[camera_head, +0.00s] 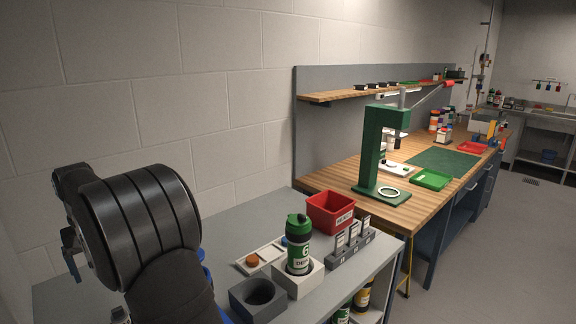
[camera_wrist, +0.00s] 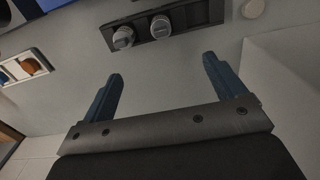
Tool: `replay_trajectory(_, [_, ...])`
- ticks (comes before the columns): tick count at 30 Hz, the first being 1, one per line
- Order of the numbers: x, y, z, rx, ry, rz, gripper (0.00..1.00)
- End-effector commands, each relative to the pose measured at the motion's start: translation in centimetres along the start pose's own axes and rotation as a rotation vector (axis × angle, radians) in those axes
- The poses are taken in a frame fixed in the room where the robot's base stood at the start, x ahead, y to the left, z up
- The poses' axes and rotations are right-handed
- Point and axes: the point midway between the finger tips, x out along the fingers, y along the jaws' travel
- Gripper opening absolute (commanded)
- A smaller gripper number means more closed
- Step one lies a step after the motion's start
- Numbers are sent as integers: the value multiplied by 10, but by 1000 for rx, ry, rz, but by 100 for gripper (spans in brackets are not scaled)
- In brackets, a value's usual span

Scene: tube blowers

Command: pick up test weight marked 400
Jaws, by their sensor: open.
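Two round silver knobbed pieces (camera_wrist: 123,37), (camera_wrist: 160,26) that look like test weights sit side by side in a dark rack (camera_wrist: 205,12) at the top of the wrist view. I cannot read any number on them, so I cannot tell which is marked 400. My gripper (camera_wrist: 163,68) is open and empty, its two blue fingers spread apart over the grey bench top, pointing toward the rack. The fingers are apart from the weights. In the head view my arm covers the left end of the bench, and I cannot make out the weights there.
A grey bench holds a green-capped bottle (camera_head: 298,246) in a white block, a dark empty holder (camera_head: 257,300), a red bin (camera_head: 330,212), a rack of cards (camera_head: 350,246) and a white switch panel (camera_head: 258,260). A wooden bench with a green stand (camera_head: 372,150) lies beyond.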

Motion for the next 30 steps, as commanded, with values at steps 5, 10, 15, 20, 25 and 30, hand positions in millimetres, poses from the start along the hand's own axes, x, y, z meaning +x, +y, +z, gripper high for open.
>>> replay_trajectory(5, [0, 0, 0, 0, 0, 0, 64])
replay_trajectory(10, [0, 0, 0, 0, 0, 0, 64])
replay_trajectory(15, [2, 0, 0, -75, -1, 0, 64])
replay_trajectory(20, [6, 2, 1, -318, -1, 0, 64])
replay_trajectory(25, [11, 3, 2, -590, 0, 0, 64])
replay_trajectory(30, [14, 4, 2, -751, 0, 0, 64])
